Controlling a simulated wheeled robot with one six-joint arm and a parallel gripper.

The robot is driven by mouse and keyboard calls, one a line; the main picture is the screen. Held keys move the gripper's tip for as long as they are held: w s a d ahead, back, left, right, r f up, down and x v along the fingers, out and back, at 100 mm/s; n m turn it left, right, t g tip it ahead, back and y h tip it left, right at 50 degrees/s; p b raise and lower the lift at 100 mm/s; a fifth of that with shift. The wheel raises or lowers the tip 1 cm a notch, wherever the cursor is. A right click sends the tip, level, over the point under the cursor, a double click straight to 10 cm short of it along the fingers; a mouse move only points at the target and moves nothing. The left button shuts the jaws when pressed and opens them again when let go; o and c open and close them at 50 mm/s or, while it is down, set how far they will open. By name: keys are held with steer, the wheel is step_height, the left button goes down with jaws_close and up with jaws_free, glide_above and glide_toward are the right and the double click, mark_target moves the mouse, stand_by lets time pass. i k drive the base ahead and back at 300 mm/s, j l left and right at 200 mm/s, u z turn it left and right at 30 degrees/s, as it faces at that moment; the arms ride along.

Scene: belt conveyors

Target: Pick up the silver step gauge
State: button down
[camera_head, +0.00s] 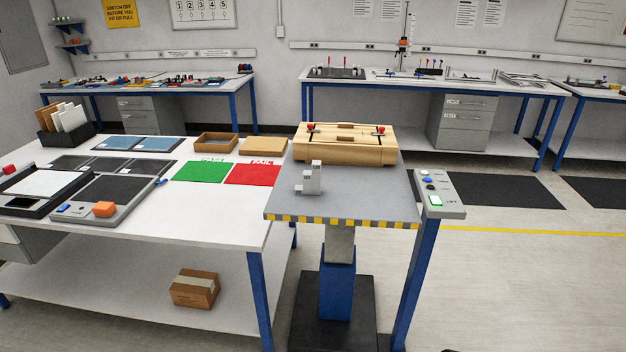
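The silver step gauge (312,180) stands upright on the grey lift table (350,203), near its left side. It is a small light-grey stepped block, taller at its right end. My gripper is not in view.
A white workbench (225,222) with green and red mats (252,174), trays and an orange block (104,209) stands to the left. A control box (436,193) is at the lift table's right edge. Open floor (530,285) lies to the right.

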mark_target(312, 179)
steer(key=i+j+u, duration=0.4)
steer(key=i+j, duration=1.2)
steer(key=j, duration=0.1)
